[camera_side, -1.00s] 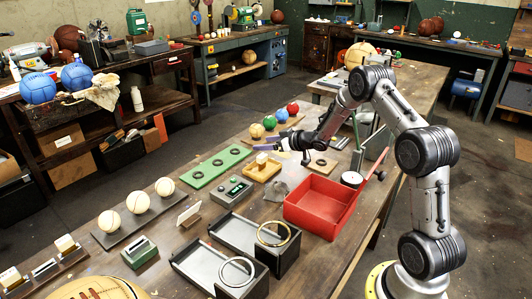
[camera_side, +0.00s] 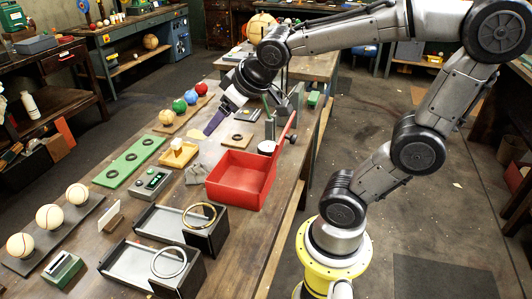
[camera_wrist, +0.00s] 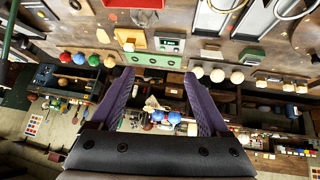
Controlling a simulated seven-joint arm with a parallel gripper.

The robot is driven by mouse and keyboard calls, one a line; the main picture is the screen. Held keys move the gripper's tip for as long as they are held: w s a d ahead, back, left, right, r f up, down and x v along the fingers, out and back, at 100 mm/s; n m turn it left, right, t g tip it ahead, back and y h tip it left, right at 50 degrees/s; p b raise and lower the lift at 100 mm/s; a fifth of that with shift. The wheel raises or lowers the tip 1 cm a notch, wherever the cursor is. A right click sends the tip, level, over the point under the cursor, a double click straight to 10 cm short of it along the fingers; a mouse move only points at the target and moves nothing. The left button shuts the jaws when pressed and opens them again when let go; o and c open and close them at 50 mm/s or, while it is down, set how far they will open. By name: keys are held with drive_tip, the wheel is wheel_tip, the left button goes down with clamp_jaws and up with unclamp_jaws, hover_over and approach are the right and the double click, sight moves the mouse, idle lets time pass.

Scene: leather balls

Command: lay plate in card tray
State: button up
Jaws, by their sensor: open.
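A thin pale plate (camera_side: 110,216) stands upright on the table, between the row of baseballs and the black-sided trays. I cannot tell for sure that these are the plate and card tray named in the task. My gripper (camera_side: 207,131), with purple fingers, is beyond and to the right of the yellow tray in the side view. In the wrist view its fingers (camera_wrist: 160,75) are apart, with nothing held between them.
A red open box (camera_side: 240,180) stands right of the yellow tray. Two black-sided trays (camera_side: 160,225) with rings are in front. A green board (camera_side: 130,162), a grey-green device (camera_side: 151,184), baseballs (camera_side: 49,217) and coloured balls (camera_side: 190,97) crowd the table.

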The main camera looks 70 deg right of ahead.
drive_tip(key=s+a+f+g+y, duration=0.1)
drive_tip(key=s+a, duration=0.1)
drive_tip(key=s, duration=0.4)
drive_tip(key=s+a+f+n+y, duration=0.1)
drive_tip(key=s+a+f, duration=0.1)
drive_tip(key=s, duration=0.4)
drive_tip(key=shift+a+g, duration=0.4)
drive_tip(key=shift+a, duration=0.45)
